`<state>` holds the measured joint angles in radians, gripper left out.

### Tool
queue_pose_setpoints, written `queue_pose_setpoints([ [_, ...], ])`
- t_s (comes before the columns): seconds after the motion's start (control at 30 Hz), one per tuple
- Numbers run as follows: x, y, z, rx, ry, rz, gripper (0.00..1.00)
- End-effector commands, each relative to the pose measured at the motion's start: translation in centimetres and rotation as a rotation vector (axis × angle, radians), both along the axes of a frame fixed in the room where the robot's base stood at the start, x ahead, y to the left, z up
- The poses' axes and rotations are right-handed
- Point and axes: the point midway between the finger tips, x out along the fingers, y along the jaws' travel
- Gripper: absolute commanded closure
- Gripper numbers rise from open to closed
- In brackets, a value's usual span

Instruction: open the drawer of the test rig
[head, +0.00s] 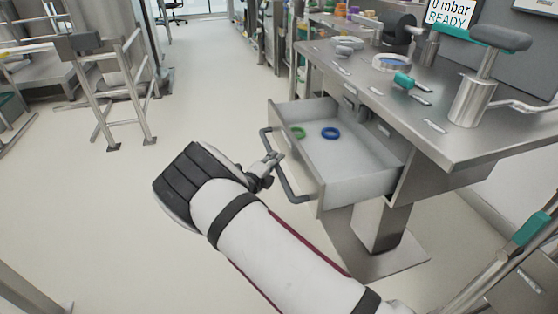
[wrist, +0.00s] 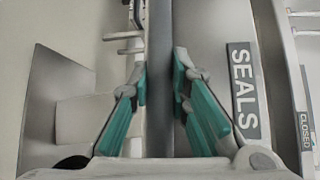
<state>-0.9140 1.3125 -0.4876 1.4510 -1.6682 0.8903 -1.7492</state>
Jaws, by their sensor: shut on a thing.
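The drawer (head: 360,184) of the test rig stands pulled out from under the steel bench top. A blue ring (head: 330,133) and a green ring (head: 298,132) lie inside it. Its grey bar handle (head: 290,188) runs along the drawer's front. My gripper (head: 275,160) is at the handle. In the wrist view, the handle bar (wrist: 159,60) runs between the teal fingers of my gripper (wrist: 160,85), which are shut on it. The drawer front there carries a "SEALS" label (wrist: 243,90). My arm hides part of the floor below the drawer.
The test rig's bench top (head: 480,140) holds a metal cylinder with a dark handle and small parts. A screen (head: 450,14) reads "0 mbar READY". A steel stepped frame (head: 110,85) stands at the left. The floor (head: 200,90) between is clear.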

Motion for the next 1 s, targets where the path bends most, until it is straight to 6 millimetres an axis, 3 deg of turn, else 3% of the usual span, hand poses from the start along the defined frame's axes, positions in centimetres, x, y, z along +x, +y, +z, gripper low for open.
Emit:
queue_pose_setpoints([
  [0.23, -0.1, 0.1, -0.2, 0.0, 0.005, 0.003, 1.0],
  [0.27, -0.1, 0.1, -0.2, 0.0, 0.005, 0.003, 0.81],
  [0.33, -0.1, 0.1, -0.2, 0.0, 0.005, 0.003, 0.65],
  [0.37, 0.0, 0.1, -0.2, 0.0, 0.004, 0.003, 0.62],
  [0.73, -0.4, 0.3, 0.0, 0.0, 0.002, 0.002, 0.62],
  [1.0, -4.3, 2.4, 0.6, 0.001, 0.003, 0.006, 0.62],
])
